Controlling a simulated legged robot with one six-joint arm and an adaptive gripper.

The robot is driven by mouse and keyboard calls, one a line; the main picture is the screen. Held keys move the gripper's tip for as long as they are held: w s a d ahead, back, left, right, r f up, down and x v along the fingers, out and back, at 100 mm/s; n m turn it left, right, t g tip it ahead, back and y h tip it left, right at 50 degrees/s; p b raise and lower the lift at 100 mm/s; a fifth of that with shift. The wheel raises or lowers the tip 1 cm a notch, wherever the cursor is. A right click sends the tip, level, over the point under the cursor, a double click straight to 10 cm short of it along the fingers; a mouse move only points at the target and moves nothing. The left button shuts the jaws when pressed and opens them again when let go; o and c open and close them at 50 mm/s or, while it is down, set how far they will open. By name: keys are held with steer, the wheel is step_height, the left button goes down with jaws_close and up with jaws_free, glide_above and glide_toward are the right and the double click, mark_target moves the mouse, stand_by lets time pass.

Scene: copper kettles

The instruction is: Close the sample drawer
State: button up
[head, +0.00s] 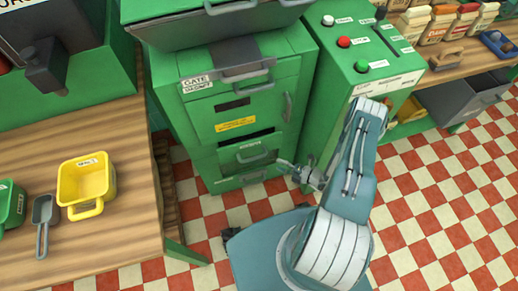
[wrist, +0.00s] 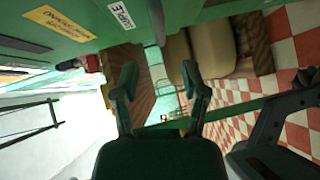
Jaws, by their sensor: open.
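The green machine (head: 200,117) stands in the middle of the head view. The sample drawer (head: 248,157) is low on its front, with a grey handle and a small label too small to read there. A dark gap shows above this drawer, so it seems to stand partly out. My gripper (head: 298,172) is just right of the drawer, apart from its handle as far as I can tell. In the wrist view, my gripper (wrist: 162,88) has its two fingers spread with nothing between them. A white label ending in "MPLE" (wrist: 122,15) lies ahead on a green face.
A green cabinet with buttons (head: 345,60) stands to the right. A wooden counter (head: 110,235) at left holds a yellow container (head: 86,183) and a grey scoop (head: 43,215). The checkered floor (head: 440,200) is clear at right.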

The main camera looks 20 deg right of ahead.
glide_toward(254, 158)
steer(key=w+a+f, duration=0.1)
steer(key=w+a, duration=0.1)
steer(key=x, duration=0.6)
steer(key=shift+w+d+f, duration=0.25)
steer(key=shift+w+d, duration=0.05)
steer(key=shift+w, duration=0.05)
steer(key=shift+w+a, duration=0.25)
steer(key=shift+a, duration=0.4)
steer(key=shift+d, duration=0.35)
jaws_close()
